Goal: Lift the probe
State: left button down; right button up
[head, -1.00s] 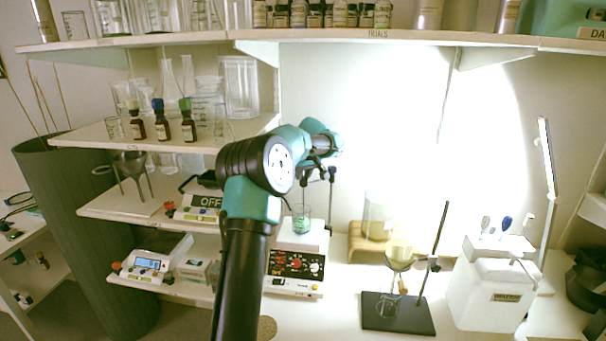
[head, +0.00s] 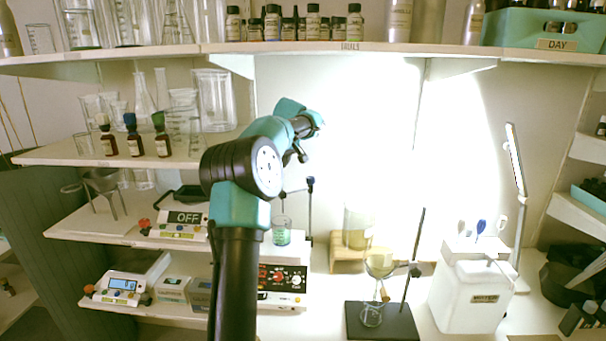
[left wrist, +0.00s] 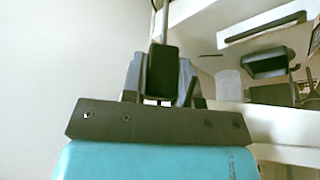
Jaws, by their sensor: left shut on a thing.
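In the left wrist view, my left gripper (left wrist: 160,88) is shut on the black body of the probe (left wrist: 162,68). A thin grey rod runs from the black body to the top edge of that view. In the head view, my left gripper (head: 298,154) is small and dark, raised above the glass beaker (head: 282,236) with green liquid. The held probe cannot be made out clearly there. The beaker stands on the hotplate with red digits (head: 283,278). A slim stand with a black clamp (head: 310,184) rises beside the beaker. My right gripper is not in view.
A retort stand with a glass funnel (head: 380,263) and a white box (head: 470,297) stand to the right. Shelves at left hold three dropper bottles (head: 132,135), glassware and a device reading OFF (head: 184,217). A bottle shelf (head: 350,48) runs above. The bright wall behind is clear.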

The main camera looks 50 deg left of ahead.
pick_arm(q)
jog(key=shift+r, duration=0.4)
jog(key=shift+a, duration=0.1)
jog(key=c, duration=1.1)
grip_release()
jog(key=shift+o, duration=1.1)
jog(key=shift+f, duration=0.1)
jog(key=v, duration=1.2)
